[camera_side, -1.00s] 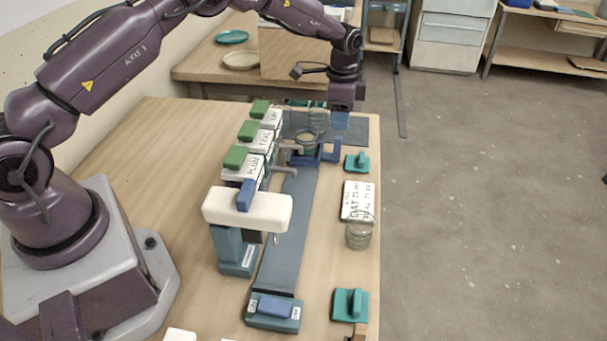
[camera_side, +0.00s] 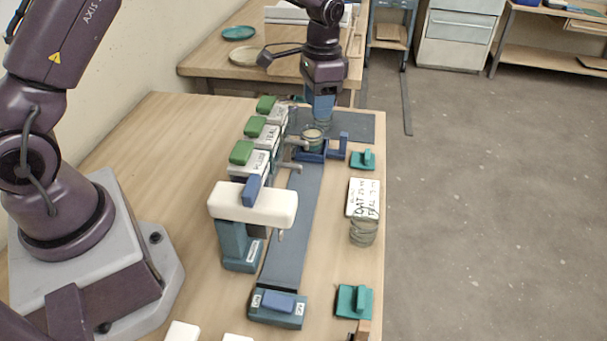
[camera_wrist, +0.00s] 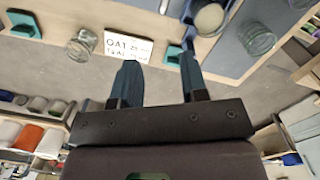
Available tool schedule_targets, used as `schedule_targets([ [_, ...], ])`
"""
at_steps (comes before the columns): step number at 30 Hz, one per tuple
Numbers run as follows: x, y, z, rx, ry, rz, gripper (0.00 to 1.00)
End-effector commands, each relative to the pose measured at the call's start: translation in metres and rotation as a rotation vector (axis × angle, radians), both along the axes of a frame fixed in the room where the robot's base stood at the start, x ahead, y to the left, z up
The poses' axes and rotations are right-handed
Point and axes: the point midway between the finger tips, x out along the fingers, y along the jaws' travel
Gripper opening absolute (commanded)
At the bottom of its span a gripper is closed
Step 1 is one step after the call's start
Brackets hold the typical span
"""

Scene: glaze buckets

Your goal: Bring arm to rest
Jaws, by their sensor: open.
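A small bucket with cream contents (camera_side: 312,142) sits in the blue carriage (camera_side: 337,146) on the track. Another clear jar (camera_side: 363,231) stands by the white lettered card (camera_side: 364,196); this jar (camera_wrist: 80,46) also shows in the wrist view.
Labelled dispensers with green tops (camera_side: 254,127) line the track's left side. A white-topped station (camera_side: 253,205) stands nearer. The grey track (camera_side: 292,240) runs to a blue-button box (camera_side: 277,307). Teal blocks (camera_side: 362,160) stand along the right edge. A second table (camera_side: 215,68) is behind.

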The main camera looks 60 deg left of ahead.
Motion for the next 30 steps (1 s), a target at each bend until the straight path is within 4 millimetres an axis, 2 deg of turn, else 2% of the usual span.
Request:
schedule_targets([
  [1,-0.013,-0.002,0.02,0.005,-0.02,0.034,0.4],
  [6,-0.066,-0.01,0.073,0.013,-0.079,0.156,0.4],
  [12,-0.134,-0.017,0.117,0.006,-0.173,0.267,0.4],
  [15,-0.168,-0.02,0.132,-0.004,-0.227,0.311,0.4],
  [21,-0.226,-0.026,0.149,-0.032,-0.351,0.348,0.4],
  [25,-0.25,-0.028,0.156,-0.049,-0.431,0.34,0.4],
  [30,-0.258,-0.029,0.172,-0.066,-0.522,0.329,0.4],
])
